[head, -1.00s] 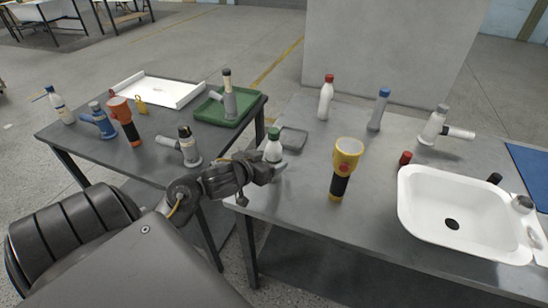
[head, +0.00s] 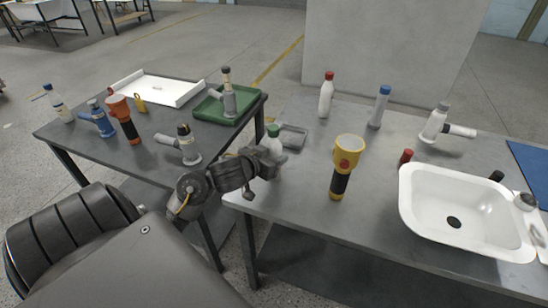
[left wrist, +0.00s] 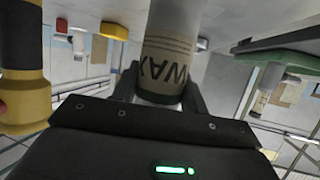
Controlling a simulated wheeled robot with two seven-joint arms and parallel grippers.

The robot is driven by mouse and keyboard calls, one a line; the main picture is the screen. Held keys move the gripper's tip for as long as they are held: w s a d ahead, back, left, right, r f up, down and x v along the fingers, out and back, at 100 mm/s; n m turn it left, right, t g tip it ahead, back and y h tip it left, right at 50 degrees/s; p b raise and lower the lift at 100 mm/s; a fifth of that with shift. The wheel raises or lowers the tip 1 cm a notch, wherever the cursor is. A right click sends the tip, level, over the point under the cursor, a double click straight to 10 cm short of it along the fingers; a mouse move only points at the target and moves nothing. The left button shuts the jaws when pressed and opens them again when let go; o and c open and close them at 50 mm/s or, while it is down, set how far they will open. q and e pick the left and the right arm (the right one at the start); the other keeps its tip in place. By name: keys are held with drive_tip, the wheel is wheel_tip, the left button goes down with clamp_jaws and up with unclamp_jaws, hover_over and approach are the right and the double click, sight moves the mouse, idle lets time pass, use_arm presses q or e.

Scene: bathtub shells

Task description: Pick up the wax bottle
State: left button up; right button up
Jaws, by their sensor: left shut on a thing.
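The wax bottle (head: 272,146) is white with a green cap and sits near the left end of the right-hand grey table in the head view. My left gripper (head: 268,166) is shut on it, with the fingers around its body. In the left wrist view the bottle (left wrist: 166,50) stands between the fingers, and part of its printed "WAX" label shows upside down. My gripper and wrist hide its lower part in the head view, so its gap to the table is hard to judge. My right gripper is not in view.
A yellow flashlight (head: 343,172) stands right of the bottle, and a small grey tray (head: 293,138) lies just behind it. A white basin (head: 415,213) is at the right. The left table holds a green tray (head: 238,116), a white tray (head: 190,94) and several bottles and tools.

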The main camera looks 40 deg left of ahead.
sight(274, 147)
use_arm(q)
drive_tip(key=shift+r+p, duration=0.3)
drive_tip(key=shift+r, duration=0.2)
wheel_tip(274, 147, up, 2)
drive_tip(key=shift+r+p, duration=0.2)
drive_tip(key=shift+p, duration=0.7)
drive_tip(key=s+a+r+p, duration=0.4)
drive_tip(key=s+r+p, duration=0.5)
drive_tip(key=s, duration=0.4)
drive_tip(key=shift+s+r+p, duration=0.15)
drive_tip(key=shift+r+p, duration=0.15)
drive_tip(key=shift+p, duration=0.45)
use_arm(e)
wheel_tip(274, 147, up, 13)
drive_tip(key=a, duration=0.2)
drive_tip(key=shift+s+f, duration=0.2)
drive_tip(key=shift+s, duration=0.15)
